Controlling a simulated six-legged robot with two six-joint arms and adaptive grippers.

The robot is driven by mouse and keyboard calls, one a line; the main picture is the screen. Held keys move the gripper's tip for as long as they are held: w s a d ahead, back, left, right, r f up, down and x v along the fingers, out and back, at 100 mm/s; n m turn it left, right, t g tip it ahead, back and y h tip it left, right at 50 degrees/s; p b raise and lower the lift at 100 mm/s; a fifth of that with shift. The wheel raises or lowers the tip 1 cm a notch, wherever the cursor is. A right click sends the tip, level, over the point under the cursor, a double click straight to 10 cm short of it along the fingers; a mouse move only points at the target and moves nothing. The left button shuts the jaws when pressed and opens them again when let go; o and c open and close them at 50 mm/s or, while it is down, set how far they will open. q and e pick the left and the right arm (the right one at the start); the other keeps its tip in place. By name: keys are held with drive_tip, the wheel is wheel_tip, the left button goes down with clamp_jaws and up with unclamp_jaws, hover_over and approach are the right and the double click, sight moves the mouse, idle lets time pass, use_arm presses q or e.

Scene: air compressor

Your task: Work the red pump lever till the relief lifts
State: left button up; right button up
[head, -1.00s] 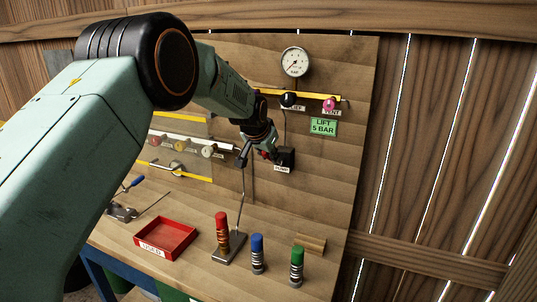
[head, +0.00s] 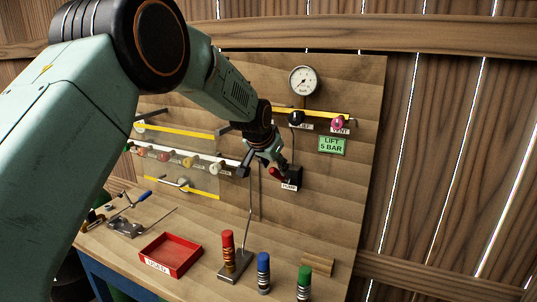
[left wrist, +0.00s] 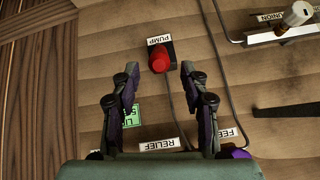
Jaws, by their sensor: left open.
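The red pump lever (head: 275,172) sticks out from a black pump block (head: 294,176) with a PUMP label on the upright wooden board. In the left wrist view its round red end (left wrist: 159,60) lies between the two fingertips, with a gap on each side. My left gripper (head: 274,153) is open and empty, just above the lever in the head view; its fingers also show in the left wrist view (left wrist: 159,72). The black RELIEF knob (head: 297,117) sits higher on the board, below the round gauge (head: 303,81), whose reading is too small to tell. My right gripper is not in view.
A pink VENT knob (head: 338,122) and a green LIFT 5 BAR sign (head: 332,145) are right of the lever. The bench holds a red tray (head: 171,255) and red (head: 228,247), blue (head: 263,272) and green (head: 304,282) cylinders. A thin hose hangs below the gripper.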

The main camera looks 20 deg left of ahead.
use_arm(q)
drive_tip(key=v, duration=0.7)
drive_tip(key=shift+s+r, duration=0.15)
drive_tip(key=shift+s, duration=0.05)
drive_tip(key=s+d+f+n+b, duration=0.15)
drive_tip(key=s+f, duration=0.35)
drive_tip(key=f, duration=0.6)
drive_tip(key=s+d+f+b, duration=0.1)
drive_tip(key=s+f+b, duration=0.3)
drive_tip(key=f, duration=0.6)
drive_tip(key=s+d+f+n+b, duration=0.1)
drive_tip(key=s+f+b, duration=0.1)
drive_tip(key=s+f, duration=0.65)
drive_tip(key=s+d+f+g+b, duration=0.1)
drive_tip(key=s+f+g+b, duration=0.6)
drive_tip(key=s+f, duration=2.2)
drive_tip(key=s+b, duration=0.2)
drive_tip(key=b, duration=0.2)
drive_tip(key=shift+s+g, duration=0.2)
drive_tip(key=shift+g, duration=0.2)
